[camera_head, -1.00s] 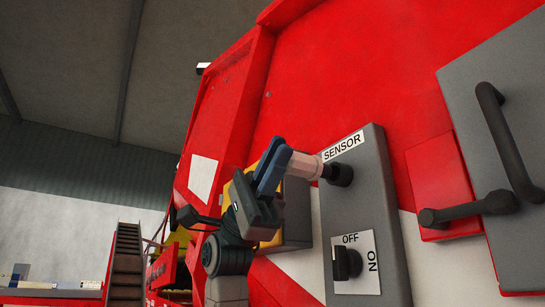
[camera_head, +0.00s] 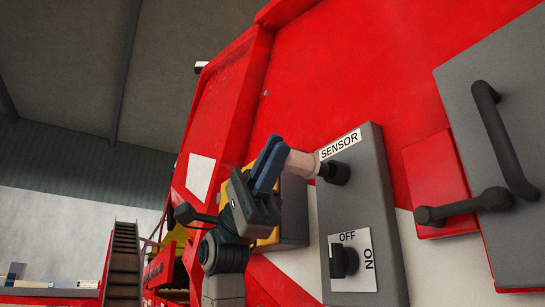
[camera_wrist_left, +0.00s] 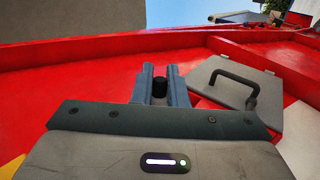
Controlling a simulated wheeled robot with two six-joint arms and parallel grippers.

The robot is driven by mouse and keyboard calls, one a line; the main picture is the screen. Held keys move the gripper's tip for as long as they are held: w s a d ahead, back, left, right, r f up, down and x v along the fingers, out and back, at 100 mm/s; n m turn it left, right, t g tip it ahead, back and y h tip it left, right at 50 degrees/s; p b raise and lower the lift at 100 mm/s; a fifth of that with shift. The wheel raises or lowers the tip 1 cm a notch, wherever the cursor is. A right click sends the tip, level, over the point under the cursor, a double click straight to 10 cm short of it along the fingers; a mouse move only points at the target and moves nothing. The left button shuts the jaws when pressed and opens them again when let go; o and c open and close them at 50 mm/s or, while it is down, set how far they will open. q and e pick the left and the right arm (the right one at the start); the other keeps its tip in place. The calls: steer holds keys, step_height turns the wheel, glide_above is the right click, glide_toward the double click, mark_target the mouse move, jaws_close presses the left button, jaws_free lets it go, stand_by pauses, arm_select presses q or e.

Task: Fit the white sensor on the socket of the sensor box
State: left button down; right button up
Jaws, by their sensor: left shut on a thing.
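The grey sensor box (camera_head: 365,205) is mounted on the red machine side, with a "SENSOR" label and a black socket (camera_head: 339,173) near its top. My left gripper (camera_head: 268,165) is shut on the white sensor (camera_head: 302,164), a pale cylinder pointing right at the socket. The sensor's front end meets or overlaps the socket in the head view; I cannot tell whether it is seated. In the left wrist view, the left gripper's blue fingers (camera_wrist_left: 160,86) point forward with a dark round part between them. My right gripper is not in view.
Below the socket is a black OFF/ON knob (camera_head: 343,261). To the right are a red plate with a black lever (camera_head: 462,207) and a grey panel with a black handle (camera_head: 503,135). A yellow-and-grey box (camera_head: 293,212) sits behind my left gripper.

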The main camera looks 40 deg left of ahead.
mark_target(292, 169)
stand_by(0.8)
arm_select(q)
steer(key=shift+w+d, duration=0.1)
steer(key=shift+w, duration=0.15)
steer(key=shift+w+d+p, duration=0.25)
steer(key=shift+w+d, duration=0.05)
steer(key=shift+w, duration=0.45)
steer(key=shift+w+d+p, duration=0.2)
steer(key=shift+w+d, duration=0.1)
steer(key=shift+w, duration=0.4)
steer(key=c, duration=1.4)
jaws_free()
steer(key=shift+o, duration=0.2)
steer(key=shift+w+a+f+b, duration=0.15)
steer(key=shift+a+f+b, duration=0.1)
steer(key=shift+f+b, duration=0.15)
steer(key=b+v, duration=0.4)
steer(key=v, duration=0.6)
steer(key=shift+b, duration=0.3)
steer(key=shift+r, duration=0.15)
